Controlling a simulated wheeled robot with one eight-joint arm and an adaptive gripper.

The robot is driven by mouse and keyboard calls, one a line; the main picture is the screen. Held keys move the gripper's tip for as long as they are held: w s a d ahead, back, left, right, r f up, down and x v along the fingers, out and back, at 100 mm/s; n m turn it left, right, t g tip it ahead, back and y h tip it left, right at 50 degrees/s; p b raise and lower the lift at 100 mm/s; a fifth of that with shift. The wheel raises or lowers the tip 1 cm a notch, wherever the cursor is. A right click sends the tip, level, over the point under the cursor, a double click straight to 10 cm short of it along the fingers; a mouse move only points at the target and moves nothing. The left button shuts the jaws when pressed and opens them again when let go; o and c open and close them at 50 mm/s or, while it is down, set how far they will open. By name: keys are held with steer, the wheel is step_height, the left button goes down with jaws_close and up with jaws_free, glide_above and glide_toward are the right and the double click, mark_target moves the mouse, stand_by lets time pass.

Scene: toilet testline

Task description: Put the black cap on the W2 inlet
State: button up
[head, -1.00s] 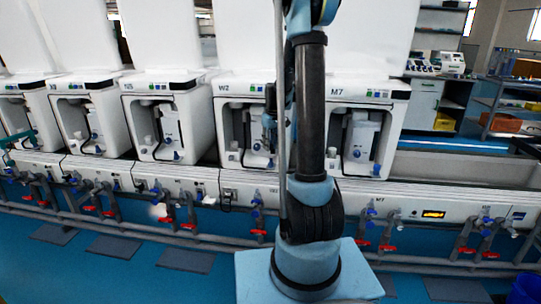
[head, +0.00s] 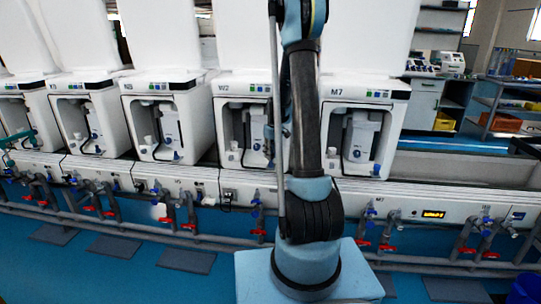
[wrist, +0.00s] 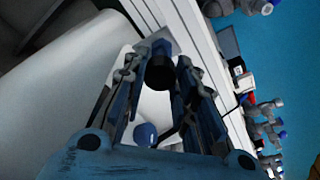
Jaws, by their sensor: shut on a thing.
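The W2 unit (head: 240,88) is a white housing with an open bay, left of my arm in the head view. My gripper (wrist: 161,68) is shut on the black cap (wrist: 160,74), which sits between its fingertips in the wrist view. A blue fitting (wrist: 161,47) shows just beyond the cap. I cannot tell whether the cap touches it or whether it is the W2 inlet. In the head view my gripper is mostly hidden by the arm, near the right side of the W2 bay.
The M7 unit (head: 370,90) stands to the right of W2, with more units to the left. Below runs a white ledge (head: 395,198) with pipes and red-handled valves (head: 387,247). A blue round knob (wrist: 145,133) shows between my fingers in the wrist view.

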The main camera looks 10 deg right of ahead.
steer(key=shift+f, duration=0.6)
steer(key=o, duration=0.7)
steer(key=shift+o, duration=0.2)
steer(key=shift+r, duration=0.15)
